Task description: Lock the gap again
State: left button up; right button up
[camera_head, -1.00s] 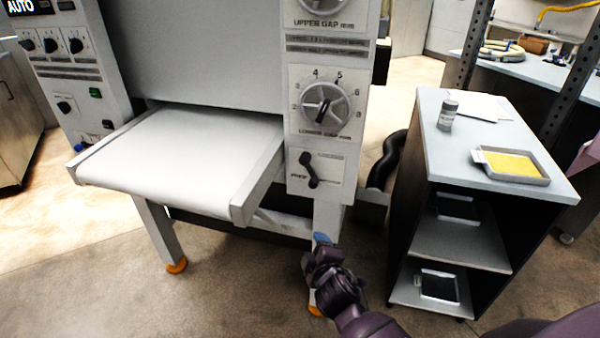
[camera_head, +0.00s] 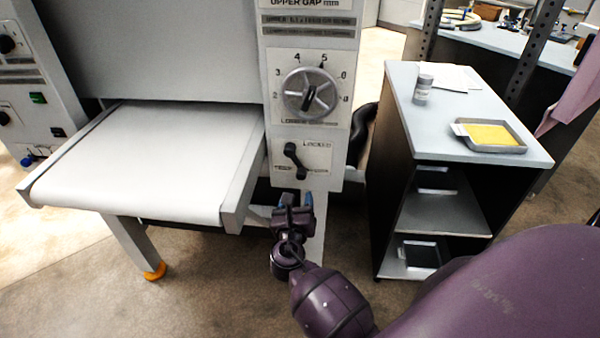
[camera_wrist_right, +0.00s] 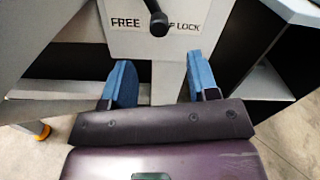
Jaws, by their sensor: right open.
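The black lock lever (camera_head: 296,160) is on the lower front panel of the sheeter, under the lower gap dial (camera_head: 310,94). It slants from upper left to lower right. In the right wrist view the lever's end (camera_wrist_right: 159,24) hangs between the words FREE and LOCK, touching no finger. My right gripper (camera_head: 294,199) is just below the lever, pointing at the panel. Its blue fingers (camera_wrist_right: 158,80) are spread apart with nothing between them. My left gripper is not in view.
The white feed belt table (camera_head: 150,155) sticks out left of the lever panel. A grey-topped cart (camera_head: 480,105) stands to the right, with a shaker (camera_head: 423,90) and a tray of yellow material (camera_head: 490,135) on top. Open floor lies in front.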

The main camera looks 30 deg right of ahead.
aim_at(301, 176)
jog(key=x, duration=1.1)
jog(key=shift+a, duration=0.15)
grip_shut()
